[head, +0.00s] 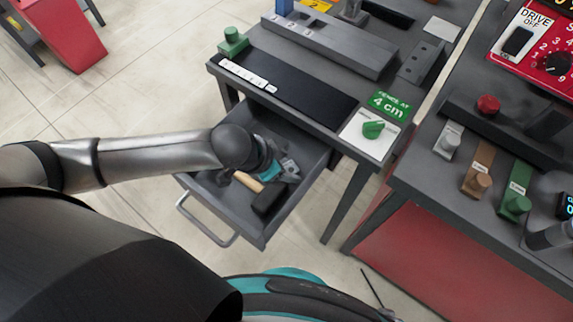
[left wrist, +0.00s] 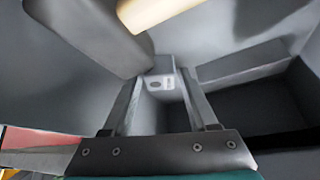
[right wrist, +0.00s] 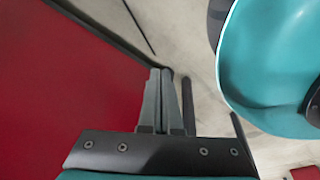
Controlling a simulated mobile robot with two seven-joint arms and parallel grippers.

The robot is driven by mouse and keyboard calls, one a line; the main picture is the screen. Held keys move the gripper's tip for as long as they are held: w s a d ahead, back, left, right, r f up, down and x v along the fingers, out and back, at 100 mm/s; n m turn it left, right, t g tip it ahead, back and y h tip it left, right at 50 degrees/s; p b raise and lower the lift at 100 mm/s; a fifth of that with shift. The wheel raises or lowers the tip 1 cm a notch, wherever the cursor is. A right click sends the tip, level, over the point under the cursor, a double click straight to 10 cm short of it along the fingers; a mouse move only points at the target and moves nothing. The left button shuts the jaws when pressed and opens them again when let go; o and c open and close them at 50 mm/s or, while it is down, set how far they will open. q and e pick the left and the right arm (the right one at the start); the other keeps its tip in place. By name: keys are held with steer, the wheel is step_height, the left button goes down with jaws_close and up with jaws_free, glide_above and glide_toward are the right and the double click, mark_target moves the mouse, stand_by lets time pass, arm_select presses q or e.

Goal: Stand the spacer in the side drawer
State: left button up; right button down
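The open side drawer (head: 215,196) sticks out below the near side of the left table. My left gripper (left wrist: 163,85) reaches down into it; in the head view my arm hides part of it. Its fingers stand apart on both sides of a small grey block with a pale label, seemingly the spacer (left wrist: 160,82), and appear to touch it. The spacer (head: 290,166) also shows beside the gripper in the head view. Whether it rests on the drawer floor is unclear. My right gripper (right wrist: 165,100) is shut and empty, beside a red panel.
A wooden handle (head: 247,181) and a dark block (head: 268,198) lie in the drawer near my left gripper. The drawer walls are close around. The tabletop above has a green knob (head: 373,129) on a white plate. A second bench (head: 440,185) stands right.

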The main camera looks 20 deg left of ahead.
mark_target(289, 168)
arm_select(q)
steer(key=shift+o, duration=0.9)
arm_select(e)
steer(key=shift+s, duration=0.2)
arm_select(q)
steer(key=shift+r, duration=0.15)
steer(key=p+v, duration=0.2)
steer(key=v, duration=0.2)
steer(key=shift+r, duration=0.15)
steer(key=p+v, duration=0.2)
steer(key=v, duration=0.5)
steer(key=shift+s+a+r+p, duration=0.2)
steer(key=shift+r+p, duration=0.1)
steer(key=shift+p, duration=0.1)
arm_select(e)
steer(key=s+a+r+g, duration=0.1)
steer(key=s+a+r, duration=0.2)
steer(key=s+r, duration=0.1)
steer(key=shift+s+a, duration=0.2)
steer(key=shift+s, duration=0.2)
steer(key=shift+d, duration=0.1)
